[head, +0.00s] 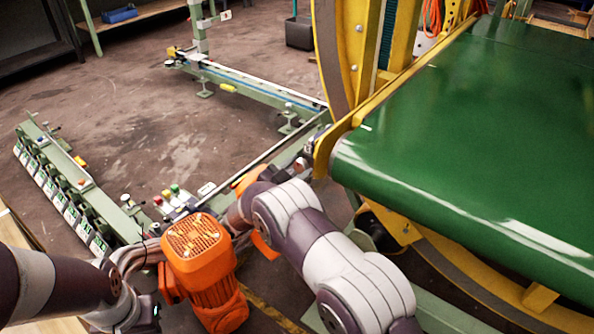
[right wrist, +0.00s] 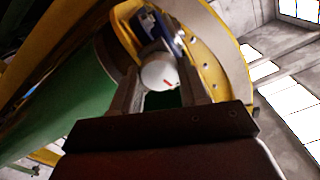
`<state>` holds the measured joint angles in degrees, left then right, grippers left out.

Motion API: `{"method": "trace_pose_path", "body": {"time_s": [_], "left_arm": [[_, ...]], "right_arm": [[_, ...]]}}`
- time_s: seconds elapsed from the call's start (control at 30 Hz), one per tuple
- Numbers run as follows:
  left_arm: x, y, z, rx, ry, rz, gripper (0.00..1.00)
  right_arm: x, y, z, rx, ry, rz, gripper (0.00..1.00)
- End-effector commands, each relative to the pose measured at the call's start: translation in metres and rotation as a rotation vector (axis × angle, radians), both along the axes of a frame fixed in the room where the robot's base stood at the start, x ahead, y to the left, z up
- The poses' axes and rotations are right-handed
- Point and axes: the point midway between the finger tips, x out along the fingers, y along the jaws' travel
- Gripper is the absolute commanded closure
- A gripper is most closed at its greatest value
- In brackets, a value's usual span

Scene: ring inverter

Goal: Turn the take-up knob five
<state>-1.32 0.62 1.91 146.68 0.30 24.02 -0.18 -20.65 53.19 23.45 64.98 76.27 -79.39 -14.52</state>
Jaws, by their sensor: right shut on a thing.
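The take-up knob (right wrist: 157,76) is a pale round knob with a short red mark on its face, seen in the right wrist view. My right gripper (right wrist: 162,90) has a finger on each side of it and is shut on it.
An orange motor (head: 205,262) stands close between my arms. A green belt (head: 470,135) and a yellow ring frame (head: 345,150) fill the right. A green rail with several clamps (head: 65,190) lies at the left. Bare floor (head: 150,120) lies between the rails.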

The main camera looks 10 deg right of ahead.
Motion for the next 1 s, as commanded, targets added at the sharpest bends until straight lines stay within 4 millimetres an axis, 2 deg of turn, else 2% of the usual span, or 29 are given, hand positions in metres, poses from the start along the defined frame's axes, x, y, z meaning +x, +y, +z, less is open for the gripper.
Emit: {"method": "trace_pose_path", "body": {"time_s": [0.07,0.1,0.17,0.43,0.53,0.8,1.0], "left_arm": [[0.0,0.0,0.0,0.0,0.0,0.0,0.74],[0.0,0.0,0.0,0.0,0.0,0.0,0.74],[0.0,0.0,0.0,0.0,0.0,0.0,0.74],[0.0,0.0,0.0,0.0,0.0,0.0,0.74],[0.0,0.0,0.003,0.0,0.0,0.0,0.74],[0.0,0.0,0.014,0.0,0.0,0.0,0.74],[0.0,0.0,0.018,0.0,0.0,0.0,0.74]], "right_arm": [[0.0,0.0,0.0,-0.001,0.002,0.0,0.86],[0.0,0.0,0.0,-0.001,0.002,0.0,0.49],[0.0,0.0,0.0,-0.001,0.003,0.0,0.3],[0.0,0.0,0.0,-0.002,0.004,0.0,0.3],[-0.005,0.007,0.001,-0.001,0.004,0.002,0.3],[-0.047,0.062,0.002,-0.003,0.004,0.005,0.3],[-0.072,0.093,0.001,-0.002,0.004,0.003,0.3]]}}
